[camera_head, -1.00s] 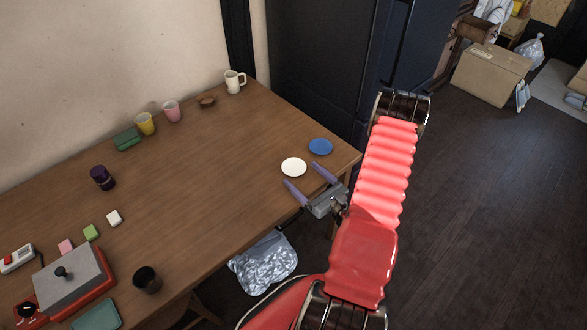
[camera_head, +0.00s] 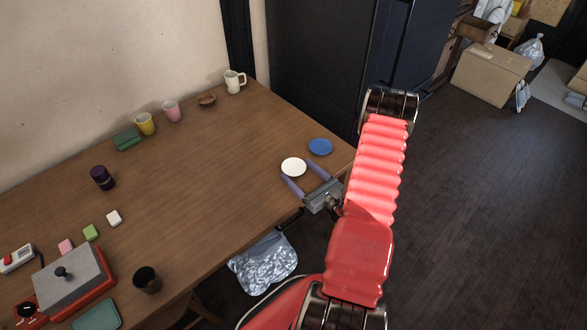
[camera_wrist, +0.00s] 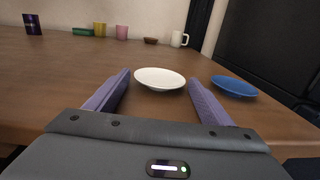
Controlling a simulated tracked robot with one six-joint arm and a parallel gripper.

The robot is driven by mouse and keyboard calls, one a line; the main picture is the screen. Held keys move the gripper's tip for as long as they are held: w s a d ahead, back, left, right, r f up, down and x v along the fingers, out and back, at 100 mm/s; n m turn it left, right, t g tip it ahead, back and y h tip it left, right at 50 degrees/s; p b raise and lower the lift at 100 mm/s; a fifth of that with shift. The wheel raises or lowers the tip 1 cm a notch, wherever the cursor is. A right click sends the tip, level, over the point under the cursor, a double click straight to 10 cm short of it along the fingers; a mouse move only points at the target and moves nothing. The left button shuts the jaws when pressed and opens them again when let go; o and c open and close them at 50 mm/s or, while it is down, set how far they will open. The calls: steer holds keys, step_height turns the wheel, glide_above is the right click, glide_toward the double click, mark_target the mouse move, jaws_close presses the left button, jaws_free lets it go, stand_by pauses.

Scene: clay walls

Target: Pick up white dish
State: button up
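The white dish (camera_head: 293,167) is a small shallow round dish lying on the wooden table near its right front edge. In the wrist view the white dish (camera_wrist: 160,78) sits ahead of my gripper, centred between the fingers. My gripper (camera_head: 306,178) is open, with its two purple fingers spread and pointing at the dish. In the wrist view my gripper (camera_wrist: 157,95) has nothing between its fingers close to the palm. The fingertips are close to the dish's near rim; I cannot tell whether they touch it.
A blue dish (camera_head: 320,146) lies right of the white dish, also in the wrist view (camera_wrist: 234,86). A white mug (camera_head: 235,81), pink cup (camera_head: 171,111) and yellow cup (camera_head: 145,124) stand along the back. The table (camera_head: 210,180) between is mostly clear.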

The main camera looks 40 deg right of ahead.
mark_target(301, 173)
steer(key=c, duration=0.8)
steer(key=shift+o, duration=0.2)
steer(key=shift+r, duration=0.1)
steer(key=shift+r, duration=4.95)
